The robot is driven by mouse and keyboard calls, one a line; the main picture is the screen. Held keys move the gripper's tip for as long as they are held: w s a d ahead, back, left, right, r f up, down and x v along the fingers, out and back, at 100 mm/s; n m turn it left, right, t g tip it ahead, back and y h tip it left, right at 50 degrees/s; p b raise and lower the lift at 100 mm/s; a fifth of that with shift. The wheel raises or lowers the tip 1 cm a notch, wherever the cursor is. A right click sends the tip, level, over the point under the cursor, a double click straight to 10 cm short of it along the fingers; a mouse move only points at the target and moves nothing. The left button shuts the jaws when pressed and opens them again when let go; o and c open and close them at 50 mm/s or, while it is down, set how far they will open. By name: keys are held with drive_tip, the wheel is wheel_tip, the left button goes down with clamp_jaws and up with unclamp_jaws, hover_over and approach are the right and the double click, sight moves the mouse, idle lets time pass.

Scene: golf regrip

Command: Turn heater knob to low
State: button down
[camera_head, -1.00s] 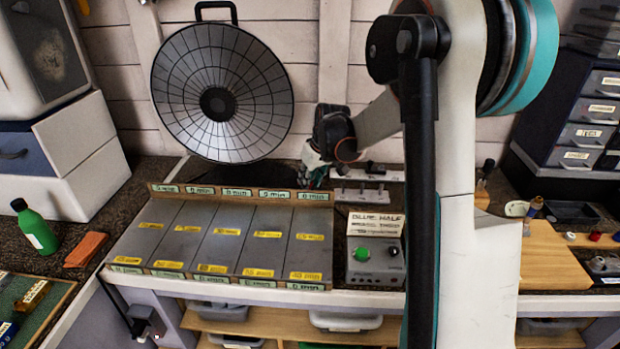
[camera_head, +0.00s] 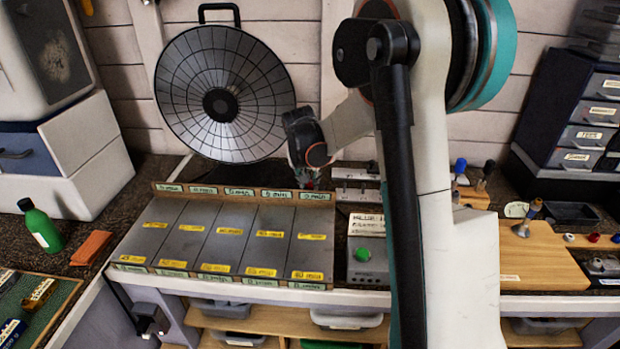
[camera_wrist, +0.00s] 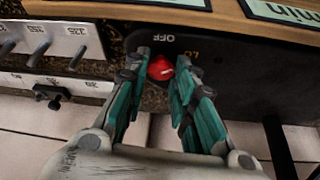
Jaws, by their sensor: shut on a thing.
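The heater (camera_head: 255,100) is a round, dark-rimmed dish with a gridded face, standing at the back of the bench in the head view. Its red knob (camera_wrist: 160,69) shows in the wrist view on a dark base (camera_wrist: 225,75), beside the printed "OFF" and a partly covered "LO". A small pale mark shows on the knob, but its exact pointing is hard to tell. My gripper (camera_wrist: 163,62) is shut on the knob, one teal-padded finger on each side. In the head view my gripper (camera_head: 306,178) is low, right of the dish, partly hidden by its own wrist.
A tray of grey labelled panels (camera_head: 221,235) lies just in front of the heater. A box with a green button (camera_head: 362,254) stands right of it, partly behind my arm. A green bottle (camera_head: 38,225) stands at left.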

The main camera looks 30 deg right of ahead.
drive_tip(key=shift+m+g, duration=0.3)
drive_tip(key=shift+m, duration=0.3)
drive_tip(key=c, duration=1.3)
unclamp_jaws()
drive_tip(key=shift+c, duration=0.2)
drive_tip(key=shift+r, duration=0.1)
drive_tip(key=v, duration=1.1)
drive_tip(key=shift+s+a+r, duration=0.2)
drive_tip(key=shift+a+r, duration=0.05)
